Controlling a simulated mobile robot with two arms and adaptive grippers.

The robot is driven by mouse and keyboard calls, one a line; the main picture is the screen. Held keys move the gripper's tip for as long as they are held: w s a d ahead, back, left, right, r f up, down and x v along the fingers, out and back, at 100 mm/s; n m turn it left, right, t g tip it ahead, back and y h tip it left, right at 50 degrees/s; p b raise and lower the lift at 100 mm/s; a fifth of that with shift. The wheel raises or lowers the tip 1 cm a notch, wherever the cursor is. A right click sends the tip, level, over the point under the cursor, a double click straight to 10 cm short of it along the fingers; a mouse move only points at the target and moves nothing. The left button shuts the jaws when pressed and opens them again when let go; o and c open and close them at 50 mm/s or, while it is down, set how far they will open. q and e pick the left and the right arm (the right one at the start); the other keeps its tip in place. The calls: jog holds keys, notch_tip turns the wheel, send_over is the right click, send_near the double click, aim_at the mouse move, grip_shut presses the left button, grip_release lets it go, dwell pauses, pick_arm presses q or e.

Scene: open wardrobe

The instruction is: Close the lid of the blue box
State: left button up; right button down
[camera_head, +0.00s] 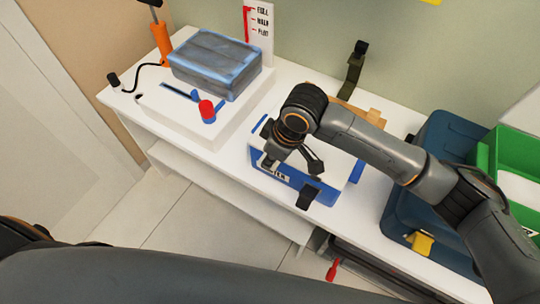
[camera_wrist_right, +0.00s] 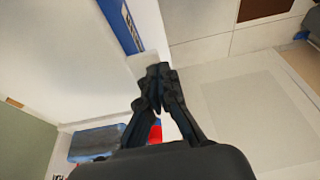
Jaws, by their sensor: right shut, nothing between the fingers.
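The blue box (camera_head: 287,178) sits on the white bench top, with a pale label on its front. A white panel, seemingly its lid (camera_head: 328,178), lies across its top; my arm hides part of it, and I cannot tell whether it is fully down. Dark pieces, perhaps latches, show at the box front. My right gripper (camera_head: 314,165) is over the front part of the box, shut and empty. In the right wrist view its fingers (camera_wrist_right: 159,75) are together, near a blue strip (camera_wrist_right: 128,25) beside a white surface. Contact is unclear. My left gripper is out of view.
A grey-blue case (camera_head: 215,65) stands on a white block at left, with a red-topped knob (camera_head: 206,110) in front. An orange tool (camera_head: 161,42) is behind. A dark blue case (camera_head: 400,215) and green bin (camera_head: 513,155) are at right. Open shelving lies below.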

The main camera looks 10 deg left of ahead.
jog(key=w+v, duration=0.1)
jog(key=v, duration=1.1)
jog(key=s+d+f+m+t+y, duration=0.1)
jog(key=d+f+m, duration=0.1)
jog(key=f, duration=0.1)
jog(key=s+d+f+m+y, duration=0.1)
jog(key=s+d+f+m, duration=0.1)
jog(key=f+m, duration=0.1)
jog(key=s+d+f+m+t, duration=0.1)
jog(key=s+d+f+m, duration=0.1)
jog(key=f, duration=0.2)
jog(key=shift+s+d+f+t+y, duration=0.25)
jog(key=shift+f+t+y, duration=0.05)
jog(key=shift+y, duration=0.1)
jog(key=s+d+f+m+h, duration=0.35)
jog(key=s+d, duration=0.25)
jog(key=d, duration=0.4)
jog(key=s+d+f+m+h, duration=0.3)
jog(key=s+d+f, duration=0.25)
jog(key=d, duration=0.45)
notch_tip(320, 180, down, 23)
jog(key=g, duration=0.1)
jog(key=s+d+f+g, duration=0.1)
jog(key=s+d+f, duration=0.1)
jog(key=s+f, duration=1.6)
jog(key=shift+d+f+n, duration=0.2)
jog(key=shift+f+n, duration=0.05)
jog(key=shift+n, duration=0.2)
